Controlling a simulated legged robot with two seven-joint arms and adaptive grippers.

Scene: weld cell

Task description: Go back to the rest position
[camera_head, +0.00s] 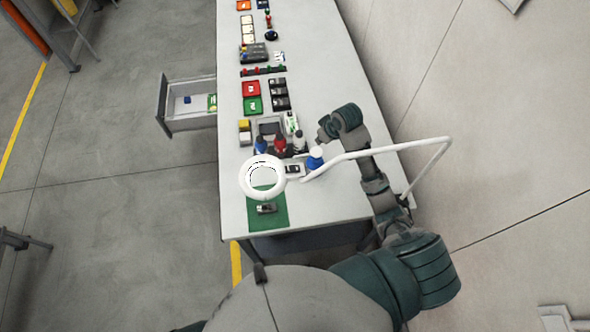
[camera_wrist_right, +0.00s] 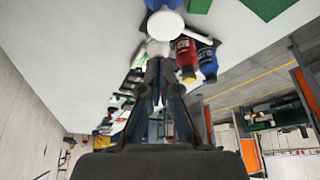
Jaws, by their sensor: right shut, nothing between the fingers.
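My right arm reaches forward over the right side of the white bench (camera_head: 330,80). Its right gripper (camera_head: 323,135) is above the bench, close to several small bottles, and it holds nothing. In the right wrist view the right gripper (camera_wrist_right: 160,75) points along the bench with its fingers together. A white-capped blue bottle (camera_head: 315,158) stands nearest to it. A red bottle (camera_head: 280,145) and a blue bottle (camera_head: 261,145) stand further left; the red bottle also shows in the right wrist view (camera_wrist_right: 187,58). My left gripper is not in view.
A white ring lamp (camera_head: 263,177) on a bent arm (camera_head: 400,145) hangs over a green mat (camera_head: 281,210) and crosses near my right arm. Red and green trays (camera_head: 252,88) and other small parts line the bench. An open drawer (camera_head: 190,120) juts out left. A wall stands right.

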